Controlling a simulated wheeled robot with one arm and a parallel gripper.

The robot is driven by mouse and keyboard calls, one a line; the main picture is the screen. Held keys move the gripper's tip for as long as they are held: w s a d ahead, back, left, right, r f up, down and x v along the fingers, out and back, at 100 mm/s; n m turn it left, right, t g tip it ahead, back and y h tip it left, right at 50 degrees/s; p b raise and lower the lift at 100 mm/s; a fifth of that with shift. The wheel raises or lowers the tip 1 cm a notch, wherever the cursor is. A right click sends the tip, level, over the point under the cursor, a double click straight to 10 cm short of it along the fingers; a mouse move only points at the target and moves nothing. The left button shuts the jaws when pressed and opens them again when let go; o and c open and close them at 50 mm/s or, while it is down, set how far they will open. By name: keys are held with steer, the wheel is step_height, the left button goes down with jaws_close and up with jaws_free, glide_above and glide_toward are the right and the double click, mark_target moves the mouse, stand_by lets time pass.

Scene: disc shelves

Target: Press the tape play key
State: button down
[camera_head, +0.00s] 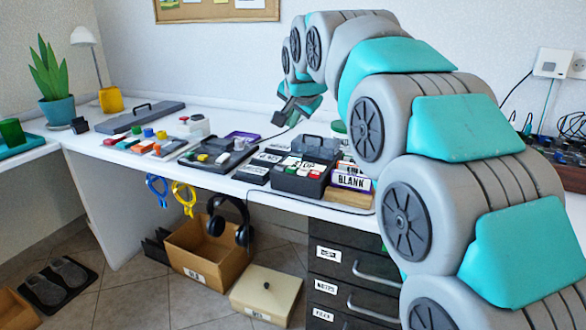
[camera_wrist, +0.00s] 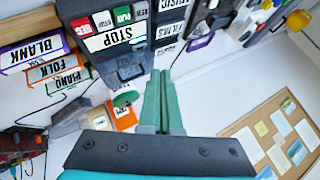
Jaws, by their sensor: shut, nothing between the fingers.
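The dark tape player (camera_head: 296,186) stands near the front edge of the desk in the head view. Its row of coloured keys faces the front, and it also shows upside down at the top of the wrist view (camera_wrist: 128,65). The green play key (camera_wrist: 123,15) sits in that row, with a red key (camera_wrist: 82,27) and white keys around it and a wide white STOP key (camera_wrist: 115,38) beside it. My gripper (camera_wrist: 160,74) is shut and empty, its green fingers pressed together. In the head view my gripper (camera_head: 291,111) is raised over the desk behind the player, apart from the keys.
Labelled tape cases, such as BLANK (camera_head: 351,181), stand right of the player. Dark labelled boxes (camera_head: 251,173) and a tray of coloured pieces (camera_head: 217,155) lie to its left. A drawer unit (camera_head: 345,265) is below. The desk's back strip is fairly clear.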

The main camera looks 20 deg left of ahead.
mark_target(292, 170)
steer(key=shift+f+b, duration=1.95)
steer(key=shift+f, duration=2.4)
steer(key=shift+f, duration=0.1)
steer(key=shift+f, duration=0.3)
steer(key=shift+f+b, duration=0.4)
steer(key=shift+b, duration=0.05)
steer(key=shift+r, duration=0.1)
steer(key=shift+r+p, duration=0.3)
steer(key=shift+r, duration=0.45)
steer(key=shift+r+p, duration=1.1)
steer(key=shift+r, duration=1.4)
